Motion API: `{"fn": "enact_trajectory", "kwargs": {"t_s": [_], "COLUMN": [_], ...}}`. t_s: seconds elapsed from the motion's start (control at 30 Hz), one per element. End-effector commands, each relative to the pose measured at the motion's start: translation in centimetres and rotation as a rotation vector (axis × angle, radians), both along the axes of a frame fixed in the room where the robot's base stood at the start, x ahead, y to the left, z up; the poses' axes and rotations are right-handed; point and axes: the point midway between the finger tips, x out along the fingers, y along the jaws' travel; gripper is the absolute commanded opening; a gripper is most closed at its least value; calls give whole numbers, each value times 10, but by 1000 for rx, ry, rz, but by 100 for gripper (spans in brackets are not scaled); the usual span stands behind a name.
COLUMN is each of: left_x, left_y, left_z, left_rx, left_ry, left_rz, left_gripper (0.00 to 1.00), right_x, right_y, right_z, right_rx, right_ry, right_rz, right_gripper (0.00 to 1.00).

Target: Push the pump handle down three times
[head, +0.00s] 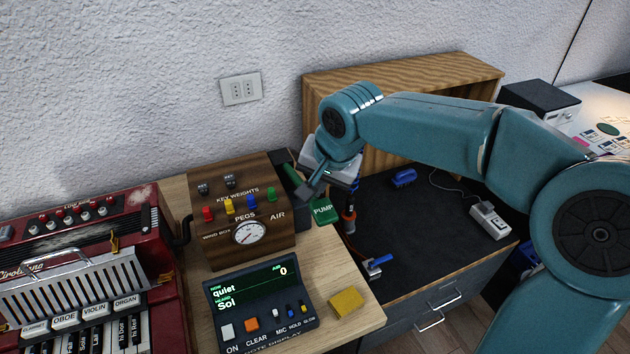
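The wooden wind box (215,178) stands left of centre in the head view, with a round white gauge (249,233) marked AIR. A dark green bar, which looks like the pump handle (291,179), slants down to the right at the box's right side. My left gripper is not in view.
A note display (262,297) reads "quiet", "Sol" and air 0. A yellow sponge-like block (346,303) lies beside it. A red accordion (75,285) fills the left.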

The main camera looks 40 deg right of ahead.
Motion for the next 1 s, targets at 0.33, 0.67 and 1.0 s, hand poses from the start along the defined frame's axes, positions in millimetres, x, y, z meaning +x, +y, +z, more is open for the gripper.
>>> {"fn": "enact_trajectory", "kwargs": {"t_s": [0.33,0.67,1.0], "left_x": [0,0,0], "left_y": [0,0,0], "left_z": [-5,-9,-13], "left_rx": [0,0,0], "left_ry": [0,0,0], "left_rz": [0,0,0], "left_gripper": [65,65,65], "right_x": [-3,-4,-6], "right_y": [1,1,2], "right_z": [-5,-9,-13], "right_rx": [1,1,2], "right_ry": [4,5,6], "right_rz": [0,0,1], "right_gripper": [0,0,0]}}
